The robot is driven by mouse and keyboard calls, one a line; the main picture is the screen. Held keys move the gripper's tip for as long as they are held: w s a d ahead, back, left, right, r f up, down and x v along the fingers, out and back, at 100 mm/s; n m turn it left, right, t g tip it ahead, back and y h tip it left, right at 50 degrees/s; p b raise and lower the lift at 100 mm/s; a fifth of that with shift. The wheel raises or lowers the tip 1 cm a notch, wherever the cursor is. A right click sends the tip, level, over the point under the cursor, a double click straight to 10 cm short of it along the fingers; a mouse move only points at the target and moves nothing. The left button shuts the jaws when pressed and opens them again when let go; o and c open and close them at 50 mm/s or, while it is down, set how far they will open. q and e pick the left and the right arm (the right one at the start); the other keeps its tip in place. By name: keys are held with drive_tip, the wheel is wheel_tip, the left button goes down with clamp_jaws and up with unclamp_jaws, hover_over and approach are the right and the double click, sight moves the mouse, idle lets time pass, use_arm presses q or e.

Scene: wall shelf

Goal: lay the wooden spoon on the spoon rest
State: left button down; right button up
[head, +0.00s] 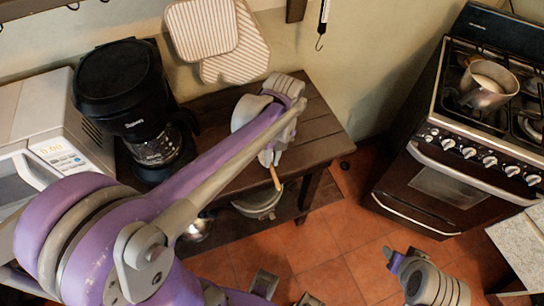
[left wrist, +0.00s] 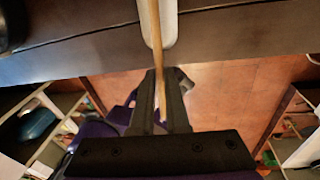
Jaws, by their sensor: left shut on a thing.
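My left gripper (left wrist: 160,112) is shut on the wooden spoon (left wrist: 155,35) by its handle. In the left wrist view the spoon runs from the fingers up over a pale, elongated piece that looks like the spoon rest (left wrist: 170,28), on the dark wooden table. The spoon's bowl is out of that view. I cannot tell whether spoon and rest touch. In the head view the tip of the spoon's handle (head: 275,179) shows past the table's front edge, below my left gripper (head: 268,158). My left arm hides most of the spoon. My right gripper's fingers are not clear.
On the dark wooden table (head: 318,117) a black coffee maker (head: 122,85) and a microwave (head: 62,140) stand at left. Oven mitts (head: 205,30) hang on the wall behind. A pot (head: 262,203) sits on the lower shelf. A stove (head: 440,165) with a saucepan (head: 487,88) stands at right.

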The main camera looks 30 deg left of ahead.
use_arm(q)
drive_tip(key=shift+f, duration=0.25)
use_arm(e)
drive_tip(key=shift+f, duration=0.2)
use_arm(q)
drive_tip(key=c, duration=0.8)
unclamp_jaws()
drive_tip(key=shift+c, duration=0.2)
drive_tip(key=shift+r, duration=0.15)
use_arm(e)
drive_tip(key=shift+r, duration=0.1)
use_arm(q)
wheel_tip(320, 180, up, 8)
drive_tip(key=p, duration=0.4)
use_arm(e)
wheel_tip(320, 180, up, 6)
drive_tip(key=w, duration=0.2)
drive_tip(key=shift+w, duration=0.15)
